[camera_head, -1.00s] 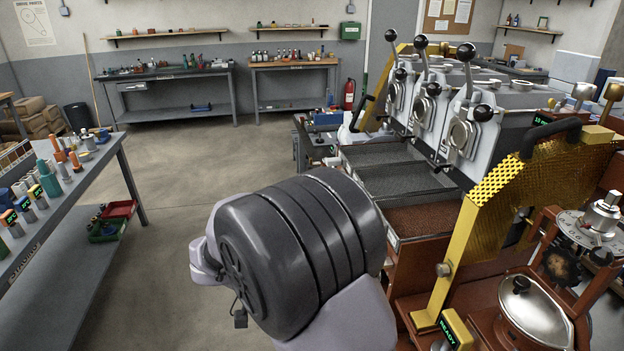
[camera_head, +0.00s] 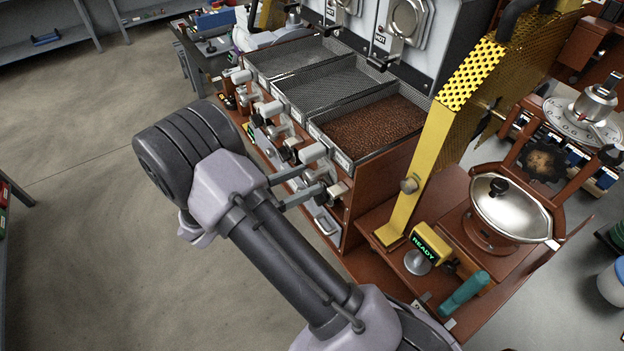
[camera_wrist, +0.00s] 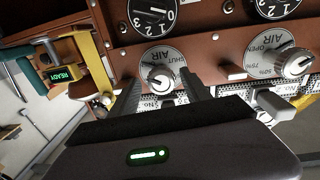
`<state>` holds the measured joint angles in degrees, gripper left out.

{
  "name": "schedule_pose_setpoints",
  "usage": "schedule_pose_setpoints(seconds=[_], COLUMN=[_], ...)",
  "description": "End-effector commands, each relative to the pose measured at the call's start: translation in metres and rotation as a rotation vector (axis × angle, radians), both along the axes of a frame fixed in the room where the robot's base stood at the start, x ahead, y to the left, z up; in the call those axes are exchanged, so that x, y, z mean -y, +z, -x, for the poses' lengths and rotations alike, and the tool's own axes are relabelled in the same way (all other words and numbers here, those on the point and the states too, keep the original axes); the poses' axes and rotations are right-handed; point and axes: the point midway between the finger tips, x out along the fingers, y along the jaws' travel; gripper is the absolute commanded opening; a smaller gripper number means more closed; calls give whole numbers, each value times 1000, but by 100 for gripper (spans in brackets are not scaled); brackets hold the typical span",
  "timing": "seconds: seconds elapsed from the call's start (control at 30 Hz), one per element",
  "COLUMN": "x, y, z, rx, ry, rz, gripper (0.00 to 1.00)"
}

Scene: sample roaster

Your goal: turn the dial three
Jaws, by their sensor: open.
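In the wrist view, a round silver dial knob (camera_wrist: 158,76) sits on a white scale plate marked SHUT and AIR, on a brown panel. My gripper (camera_wrist: 161,80) is open, with one dark finger on each side of this knob. I cannot tell whether the fingers touch it. The number plate below it is partly hidden. A second AIR dial (camera_wrist: 296,64), with OPEN, 75% and 50% marks, is at the right. In the head view my gripper (camera_head: 318,178) is at the front panel below the tray of brown beans (camera_head: 372,130); the dial there is hard to make out.
Gauges (camera_wrist: 152,12) sit above the dials. A yellow guard (camera_head: 455,125) and a yellow READY box (camera_head: 430,243) stand right of my gripper. More trays (camera_head: 330,88) and front handles lie to its left. The floor (camera_head: 80,230) at left is clear.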

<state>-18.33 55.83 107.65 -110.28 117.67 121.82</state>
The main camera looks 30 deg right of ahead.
Motion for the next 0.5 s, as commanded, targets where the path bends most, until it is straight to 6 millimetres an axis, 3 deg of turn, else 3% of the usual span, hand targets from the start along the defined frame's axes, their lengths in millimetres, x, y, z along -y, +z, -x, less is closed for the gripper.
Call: schedule_pose_setpoints(seconds=[0.2, 0.47, 0.5], x=[23, 26, 25], y=[0, 0, 0], z=[1, 1, 1], rx=[0, 0, 0], ry=[-1, 0, 0], rz=[0, 0, 0], gripper=[56, 56, 52])
